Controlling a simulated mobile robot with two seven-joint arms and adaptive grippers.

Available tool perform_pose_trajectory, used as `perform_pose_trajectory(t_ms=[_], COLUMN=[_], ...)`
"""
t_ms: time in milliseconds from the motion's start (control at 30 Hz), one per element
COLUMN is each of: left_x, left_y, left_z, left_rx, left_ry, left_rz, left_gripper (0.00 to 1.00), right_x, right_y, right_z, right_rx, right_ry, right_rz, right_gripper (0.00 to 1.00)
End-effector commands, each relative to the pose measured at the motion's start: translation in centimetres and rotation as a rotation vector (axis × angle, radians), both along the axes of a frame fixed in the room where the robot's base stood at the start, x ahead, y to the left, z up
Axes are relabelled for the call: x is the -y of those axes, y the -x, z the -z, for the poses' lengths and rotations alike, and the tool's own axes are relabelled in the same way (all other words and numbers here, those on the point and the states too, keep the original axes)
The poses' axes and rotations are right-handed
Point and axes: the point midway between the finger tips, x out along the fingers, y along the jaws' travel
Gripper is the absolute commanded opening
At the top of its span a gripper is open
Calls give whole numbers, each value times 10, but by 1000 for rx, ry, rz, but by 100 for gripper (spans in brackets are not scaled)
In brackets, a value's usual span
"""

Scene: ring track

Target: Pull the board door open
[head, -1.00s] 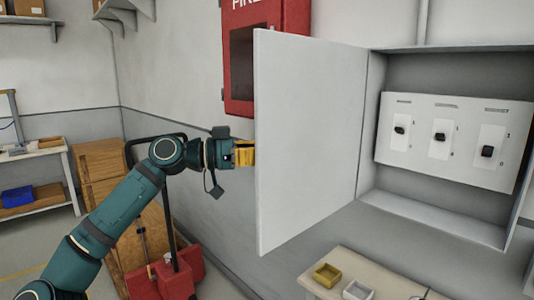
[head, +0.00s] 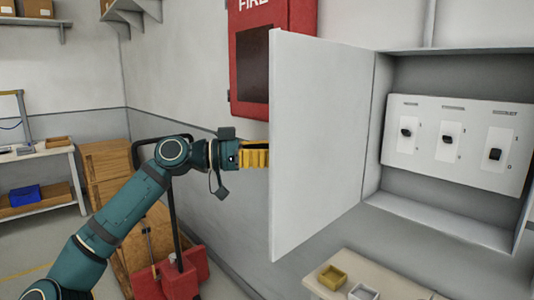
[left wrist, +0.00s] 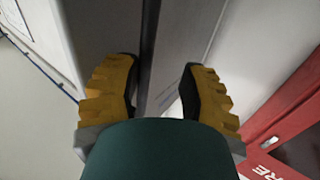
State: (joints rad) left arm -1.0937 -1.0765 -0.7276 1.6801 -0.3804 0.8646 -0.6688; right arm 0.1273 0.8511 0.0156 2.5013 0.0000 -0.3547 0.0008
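The board door (head: 320,150) is a flat pale grey panel. It stands swung wide open from the left side of the wall board box (head: 445,215), with three black switches showing inside. My left gripper (head: 258,153) has yellow fingers and is at the door's free edge, on its outer side. Its tips are partly hidden behind the door in the head view. In the left wrist view the two fingers (left wrist: 156,90) are spread apart, with grey surfaces and a dark gap beyond them. No handle is seen between them. My right gripper is not in view.
A red fire cabinet (head: 243,70) hangs on the wall behind the door. A red trolley (head: 178,275) and wooden crates (head: 105,165) stand behind my left arm. A bench with small trays (head: 333,277) is below the board.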

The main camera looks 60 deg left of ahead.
Motion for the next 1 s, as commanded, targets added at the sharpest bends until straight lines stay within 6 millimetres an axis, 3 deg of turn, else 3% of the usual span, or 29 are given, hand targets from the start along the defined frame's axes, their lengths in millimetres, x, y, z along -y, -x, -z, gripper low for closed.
perform_pose_trajectory(t_ms=[167,600,800,1000], left_x=[-9,-47,-54,-56], left_y=[15,89,104,107], left_z=[0,0,0,0], left_rx=[1,1,1,1], left_ry=[3,2,0,0], left_rz=[-3,-4,-1,-1], left_gripper=[41,41,41,41], right_x=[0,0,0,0], right_y=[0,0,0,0], right_z=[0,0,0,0], right_rx=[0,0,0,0], right_ry=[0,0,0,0], right_rz=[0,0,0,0], right_gripper=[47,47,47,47])
